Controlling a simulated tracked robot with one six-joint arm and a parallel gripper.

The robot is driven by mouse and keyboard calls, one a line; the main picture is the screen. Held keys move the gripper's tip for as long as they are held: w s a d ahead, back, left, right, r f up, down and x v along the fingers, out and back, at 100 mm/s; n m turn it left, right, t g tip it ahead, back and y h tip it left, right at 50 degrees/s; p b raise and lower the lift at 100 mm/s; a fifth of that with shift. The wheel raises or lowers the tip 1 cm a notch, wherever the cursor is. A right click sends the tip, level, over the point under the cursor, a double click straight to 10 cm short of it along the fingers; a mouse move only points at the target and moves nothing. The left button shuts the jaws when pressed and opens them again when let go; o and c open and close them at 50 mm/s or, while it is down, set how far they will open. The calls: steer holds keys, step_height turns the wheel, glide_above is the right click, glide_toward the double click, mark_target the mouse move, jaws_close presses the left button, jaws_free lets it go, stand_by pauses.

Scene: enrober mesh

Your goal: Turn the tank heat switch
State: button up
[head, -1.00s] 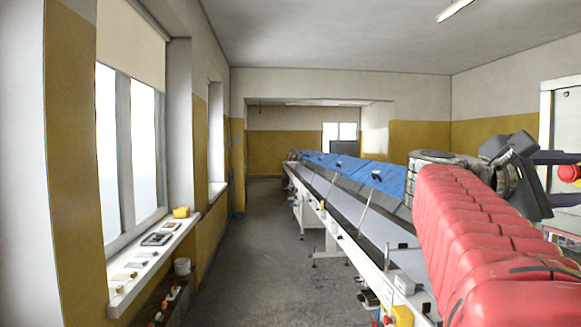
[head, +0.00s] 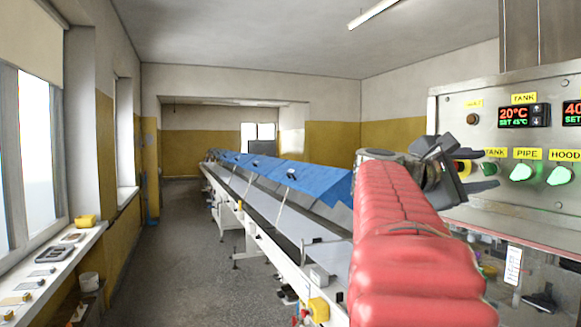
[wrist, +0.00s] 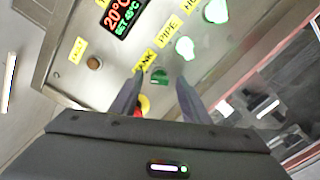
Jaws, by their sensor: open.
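The tank heat switch (wrist: 158,76) is a small green knob under the yellow TANK label (wrist: 144,61) on a metal control panel (wrist: 62,62). In the wrist view it appears between the two fingertips of my gripper (wrist: 160,80). My gripper is open and empty. Whether the fingers touch the knob cannot be told. In the head view my gripper (head: 484,178) is in front of the panel's left part, and the tank switch (head: 490,168) is partly hidden by it. The tank display (head: 514,116) reads 20°C, set 45°C.
The lit PIPE switch (head: 522,172) and HOOD switch (head: 559,175) are right of the tank switch. A red and yellow button (wrist: 143,104) lies close to the left finger in the wrist view. A long conveyor (head: 265,225) runs back left of my arm, beside clear floor (head: 180,240).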

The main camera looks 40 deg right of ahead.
steer(key=shift+c, duration=0.7)
steer(key=c, duration=0.9)
steer(key=shift+f+m, duration=0.1)
steer(key=shift+m, duration=0.4)
steer(key=m, duration=0.5)
steer(key=shift+f+m, duration=0.1)
steer(key=shift+m, duration=0.2)
steer(key=m, duration=0.5)
steer(key=shift+f+m, duration=0.15)
steer(key=shift+m, duration=0.15)
